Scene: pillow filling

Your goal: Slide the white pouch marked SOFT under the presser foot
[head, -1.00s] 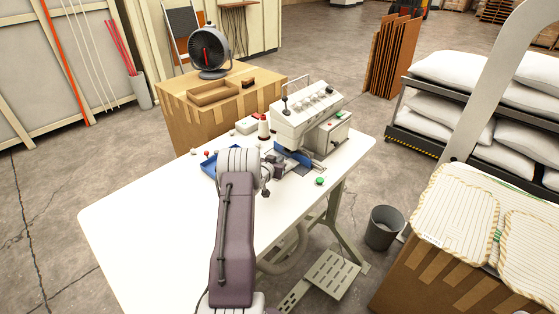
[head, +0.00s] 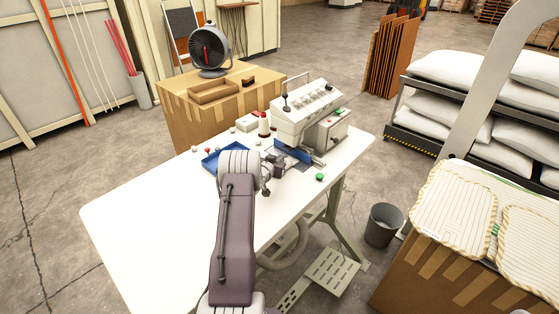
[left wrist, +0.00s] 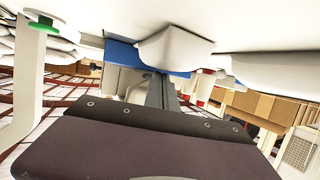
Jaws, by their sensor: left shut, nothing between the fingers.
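The sewing machine (head: 305,117) stands at the far right end of the white table (head: 150,225), with a blue plate (head: 293,152) at its near side. The presser foot is too small to make out. My left arm reaches over the table from the front. My left gripper (head: 273,178) is shut and empty, just left of and in front of the blue plate, partly hidden by my wrist. I cannot make out a white pouch marked SOFT. In the left wrist view, pale rounded shapes (left wrist: 175,48) show near a blue surface (left wrist: 122,54); I cannot tell what they are.
A blue tray (head: 211,161) lies left of my wrist, and a thread cone (head: 264,124) stands behind it. A green button (head: 320,177) is on the table's right edge. The table's left half is clear.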

